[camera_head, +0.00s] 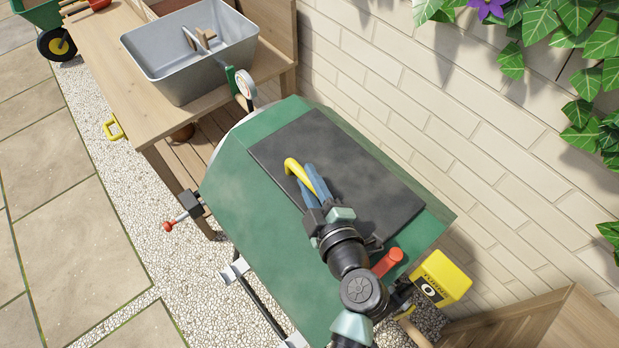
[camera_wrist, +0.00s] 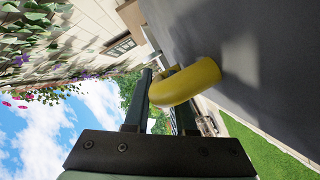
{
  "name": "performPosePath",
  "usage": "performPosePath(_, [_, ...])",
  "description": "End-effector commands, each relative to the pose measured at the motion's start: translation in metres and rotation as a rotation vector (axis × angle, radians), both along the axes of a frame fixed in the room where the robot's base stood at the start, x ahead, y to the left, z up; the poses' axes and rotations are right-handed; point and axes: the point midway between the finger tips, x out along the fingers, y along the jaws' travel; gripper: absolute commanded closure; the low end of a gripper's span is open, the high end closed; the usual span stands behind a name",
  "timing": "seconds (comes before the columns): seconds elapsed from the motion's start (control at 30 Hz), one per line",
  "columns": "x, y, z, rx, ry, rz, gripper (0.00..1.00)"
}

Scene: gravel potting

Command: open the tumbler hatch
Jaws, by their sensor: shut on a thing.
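The tumbler (camera_head: 238,190) is a large green drum below the wall. Its hatch (camera_head: 370,165) is a dark grey panel on the upper side and appears to lie flat over the opening. A yellow bar handle (camera_head: 294,168) stands out from the hatch near its left edge. My gripper (camera_head: 314,178) reaches in from below, its blue fingers shut on the handle. In the wrist view the curved handle (camera_wrist: 190,82) passes between the fingers, with the grey hatch surface (camera_wrist: 260,60) close beyond. Part of the hatch's lower edge is hidden behind my wrist.
A red lever (camera_head: 387,262) and a yellow box (camera_head: 441,275) sit at the tumbler's lower right. A red-tipped lever (camera_head: 182,212) sticks out left. A wooden bench (camera_head: 110,75) holds a grey metal tub (camera_head: 165,75) and a round gauge (camera_head: 245,84) stands nearby. A brick wall (camera_head: 400,90) runs behind.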

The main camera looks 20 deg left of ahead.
Motion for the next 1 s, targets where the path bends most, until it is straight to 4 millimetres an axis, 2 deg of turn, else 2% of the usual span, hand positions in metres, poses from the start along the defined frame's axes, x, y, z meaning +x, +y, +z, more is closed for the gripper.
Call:
performPosePath(0.27, [0.0,-0.001,0.001,0.0,0.001,-0.001,1.0])
performPosePath(0.47, [0.002,-0.002,0.01,0.023,0.032,-0.001,1.0])
performPosePath(0.77, [0.014,-0.009,0.042,0.13,0.187,-0.002,1.0])
performPosePath(1.0, [0.032,-0.021,0.072,0.253,0.374,-0.002,1.0])
